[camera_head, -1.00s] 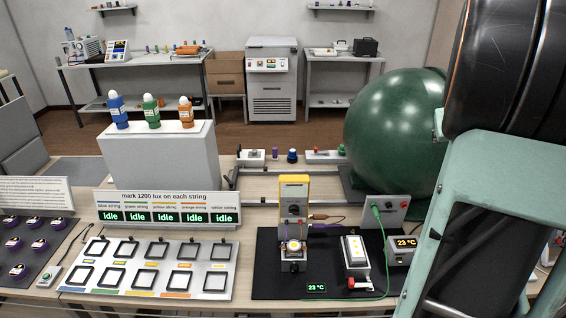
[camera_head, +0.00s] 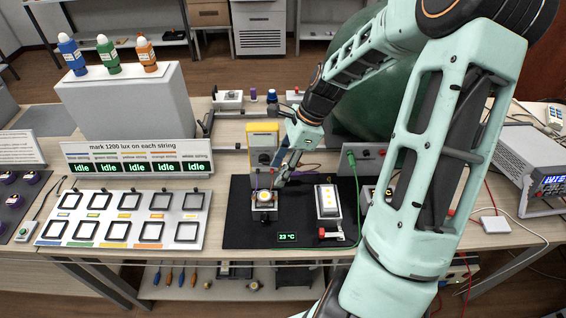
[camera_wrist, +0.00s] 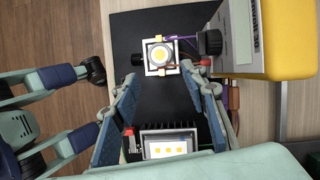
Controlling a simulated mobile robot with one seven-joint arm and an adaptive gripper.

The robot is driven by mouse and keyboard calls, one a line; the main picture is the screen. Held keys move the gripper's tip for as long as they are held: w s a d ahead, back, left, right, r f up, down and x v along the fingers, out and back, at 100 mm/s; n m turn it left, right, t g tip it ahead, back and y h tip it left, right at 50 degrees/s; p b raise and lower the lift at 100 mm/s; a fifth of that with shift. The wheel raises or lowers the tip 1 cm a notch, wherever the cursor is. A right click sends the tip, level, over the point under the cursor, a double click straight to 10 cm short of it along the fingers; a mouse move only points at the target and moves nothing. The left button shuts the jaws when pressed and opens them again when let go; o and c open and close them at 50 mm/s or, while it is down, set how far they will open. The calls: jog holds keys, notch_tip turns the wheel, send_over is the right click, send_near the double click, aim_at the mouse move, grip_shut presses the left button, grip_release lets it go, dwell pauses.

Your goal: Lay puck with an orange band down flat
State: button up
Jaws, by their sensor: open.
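A round puck (camera_head: 264,196) with a yellow centre and pale ring sits in a small square holder (camera_head: 264,215) on the black mat. It also shows in the wrist view (camera_wrist: 160,55). I cannot make out an orange band on it. My gripper (camera_head: 280,180) is just right of the puck in the head view, near the yellow meter. In the wrist view my gripper (camera_wrist: 163,80) has its fingers spread apart with nothing between the tips, and the puck lies beyond them. Several other pucks (camera_head: 7,178) with purple sides lie on a dark mat at the far left.
A tray of square frames (camera_head: 125,218) lies left of the black mat (camera_head: 236,225). A yellow meter (camera_head: 262,137) stands behind the holder, a lit lamp block (camera_head: 328,201) to its right. A green sphere (camera_head: 350,110) and a green cable (camera_head: 354,180) are close to my arm.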

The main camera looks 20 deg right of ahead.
aim_at(264, 195)
jog(key=x, duration=1)
jog(key=shift+a+f, duration=0.1)
jog(key=shift+f, duration=0.2)
jog(key=c, duration=1)
jog(key=shift+r, duration=0.15)
jog(key=shift+c, duration=0.2)
jog(key=shift+r, duration=0.1)
jog(key=shift+r+p, duration=1.3)
jog(key=shift+r, duration=0.2)
